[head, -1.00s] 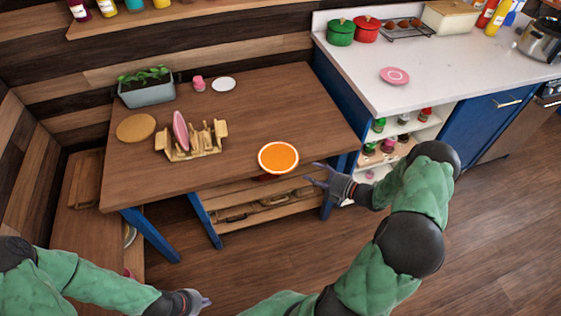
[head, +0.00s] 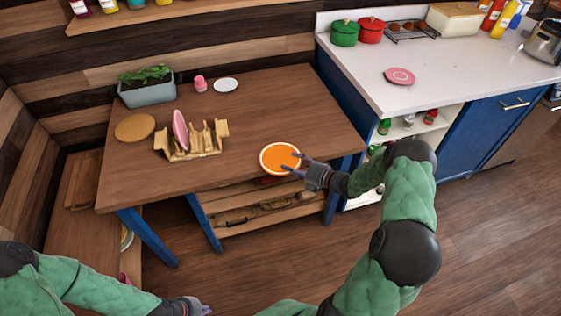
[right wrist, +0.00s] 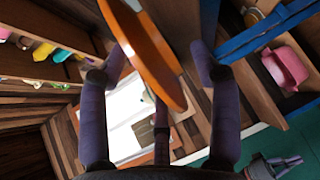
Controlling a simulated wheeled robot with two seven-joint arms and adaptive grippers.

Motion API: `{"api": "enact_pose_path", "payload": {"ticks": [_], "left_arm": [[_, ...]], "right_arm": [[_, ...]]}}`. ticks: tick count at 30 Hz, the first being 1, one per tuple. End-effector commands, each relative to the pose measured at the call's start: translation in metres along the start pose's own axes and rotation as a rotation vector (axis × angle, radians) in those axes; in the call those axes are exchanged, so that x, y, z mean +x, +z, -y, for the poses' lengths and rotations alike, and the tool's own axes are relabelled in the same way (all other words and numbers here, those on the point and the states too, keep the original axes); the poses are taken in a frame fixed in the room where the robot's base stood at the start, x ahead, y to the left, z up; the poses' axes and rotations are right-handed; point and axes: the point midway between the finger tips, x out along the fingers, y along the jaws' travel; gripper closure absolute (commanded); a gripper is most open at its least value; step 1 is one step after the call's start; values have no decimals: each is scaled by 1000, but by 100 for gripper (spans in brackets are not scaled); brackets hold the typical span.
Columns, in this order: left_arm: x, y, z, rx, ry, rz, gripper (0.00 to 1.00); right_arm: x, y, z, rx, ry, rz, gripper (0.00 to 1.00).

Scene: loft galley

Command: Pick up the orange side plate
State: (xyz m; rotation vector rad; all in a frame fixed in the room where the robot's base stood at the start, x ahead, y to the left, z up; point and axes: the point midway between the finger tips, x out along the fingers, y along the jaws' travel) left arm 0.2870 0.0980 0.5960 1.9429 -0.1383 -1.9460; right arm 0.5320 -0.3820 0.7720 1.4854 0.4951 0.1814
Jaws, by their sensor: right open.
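The orange side plate (head: 278,158) has a white rim and lies at the front right edge of the wooden table, partly over that edge. My right gripper (head: 296,165) is at the plate's right rim, with its fingers open on either side of it. In the right wrist view the orange plate (right wrist: 150,55) runs between the spread fingers of my right gripper (right wrist: 160,75); I cannot tell whether they touch it. My left gripper (head: 204,308) is low at the bottom of the head view, away from the table; its opening is unclear.
On the wooden table (head: 255,110) stand a rack (head: 200,142) holding a pink plate (head: 181,130), a round tan board (head: 135,127), a planter (head: 148,92), a pink shaker (head: 200,84) and a white saucer (head: 226,85). A white counter (head: 450,85) with a pink plate (head: 400,76) is at right.

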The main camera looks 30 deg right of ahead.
Motion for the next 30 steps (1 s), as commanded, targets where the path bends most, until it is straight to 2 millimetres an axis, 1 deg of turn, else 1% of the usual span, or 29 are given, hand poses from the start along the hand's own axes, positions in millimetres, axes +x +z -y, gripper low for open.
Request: {"api": "enact_pose_path", "payload": {"ticks": [5, 8, 9, 12, 23, 26, 30], "left_arm": [[-1, 0, 0, 0, 0, 0, 100], [-1, 0, 0, 0, 0, 0, 100], [-1, 0, 0, 0, 0, 0, 100], [-1, 0, 0, 0, 0, 0, 100], [-2, 0, -1, 0, 0, 0, 100], [-4, 0, -2, 0, 0, 0, 100], [-12, 0, -4, 0, 0, 0, 100]], "right_arm": [[0, 0, 0, 0, 0, 0, 37], [0, 0, 0, 0, -1, 0, 62], [0, 0, 0, 1, -1, 0, 73], [0, 0, 0, 1, -1, 0, 100], [-1, 0, -1, 0, -1, 1, 100], [-2, 0, -6, 0, -1, 1, 100], [-4, 0, -17, 0, -1, 0, 100]]}}
